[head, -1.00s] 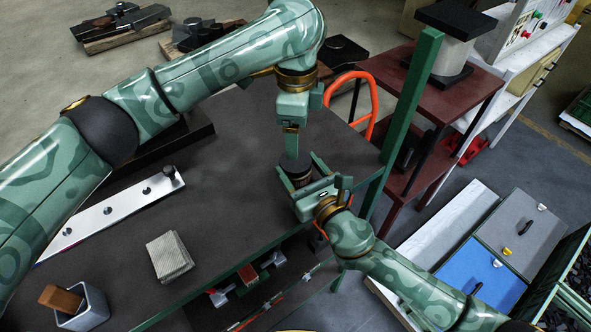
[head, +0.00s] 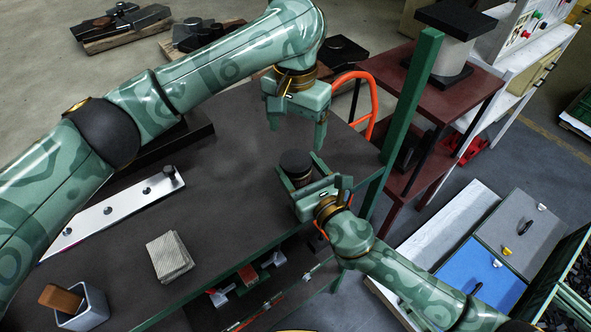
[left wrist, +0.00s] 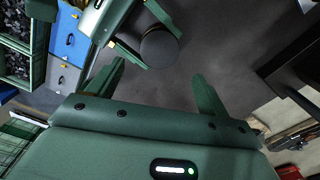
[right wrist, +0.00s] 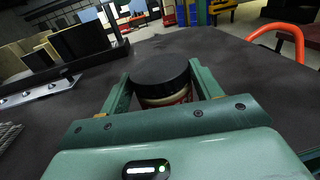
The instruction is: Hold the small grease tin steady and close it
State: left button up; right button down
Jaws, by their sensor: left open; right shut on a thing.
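The small grease tin (right wrist: 168,98) has a cream and reddish side and stands upright on the dark table. Its wide black lid (right wrist: 160,72) sits level on top; whether it is fully tight I cannot tell. The lid also shows in the head view (head: 295,162) and the left wrist view (left wrist: 159,49). My right gripper (head: 301,174) is shut on the tin, one finger on each side, below the lid. My left gripper (head: 296,138) is open and empty, above the table and just beyond the tin in the head view, apart from the lid.
A green post (head: 402,120) rises at the table's right edge, near an orange tubular handle (head: 371,98). A pale plate with knobs (head: 124,207), a stack of grey pads (head: 169,256) and a grey box with a brown block (head: 82,307) stand left. The table's middle is clear.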

aim_at(295, 160)
pick_arm(q)
notch_tip(295, 160, down, 8)
jog(key=shift+f, duration=0.1)
dwell(0.4)
jog(key=c, duration=1)
jog(key=m, duration=1.3)
jog(key=shift+w+a, duration=0.1)
